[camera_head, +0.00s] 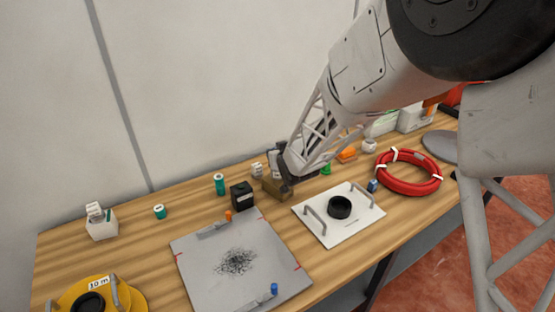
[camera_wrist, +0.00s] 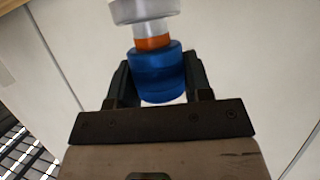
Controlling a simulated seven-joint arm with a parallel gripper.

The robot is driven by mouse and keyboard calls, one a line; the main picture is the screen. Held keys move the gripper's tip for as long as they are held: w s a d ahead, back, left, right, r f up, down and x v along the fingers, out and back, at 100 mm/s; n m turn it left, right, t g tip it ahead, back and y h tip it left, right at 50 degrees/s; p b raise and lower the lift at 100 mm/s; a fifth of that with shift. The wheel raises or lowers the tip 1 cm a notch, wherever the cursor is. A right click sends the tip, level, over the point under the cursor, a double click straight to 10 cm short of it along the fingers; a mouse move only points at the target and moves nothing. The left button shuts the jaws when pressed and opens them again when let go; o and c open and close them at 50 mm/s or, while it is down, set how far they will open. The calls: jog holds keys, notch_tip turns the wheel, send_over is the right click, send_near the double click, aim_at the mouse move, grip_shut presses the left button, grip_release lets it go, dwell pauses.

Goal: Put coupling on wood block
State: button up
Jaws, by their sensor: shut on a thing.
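My gripper (camera_wrist: 159,70) is shut on a coupling (camera_wrist: 156,82), a blue cylinder. An orange band and a grey-white cylindrical part sit above the blue in the wrist view; I cannot tell whether they are all one piece. In the head view my gripper (camera_head: 284,172) is at the back middle of the table, and the held coupling is hard to make out there. A brown wood block (camera_head: 274,191) stands just below and beside my gripper, partly hidden by it. I cannot tell whether the coupling touches the block.
A black box (camera_head: 241,196) and a teal cylinder (camera_head: 219,184) stand left of the block. A white plate (camera_head: 310,228) with handles and a black ring lies front right, near a red hose coil (camera_head: 409,187). A grey plate (camera_head: 205,262) lies front left. Bare wood shows at the left.

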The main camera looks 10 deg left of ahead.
jog(key=shift+f, duration=1.1)
jog(key=shift+f, duration=0.1)
jog(key=o, duration=1.3)
jog(key=shift+f, duration=0.1)
jog(key=shift+c, duration=0.2)
jog(key=shift+r, duration=0.2)
jog(key=v, duration=1.2)
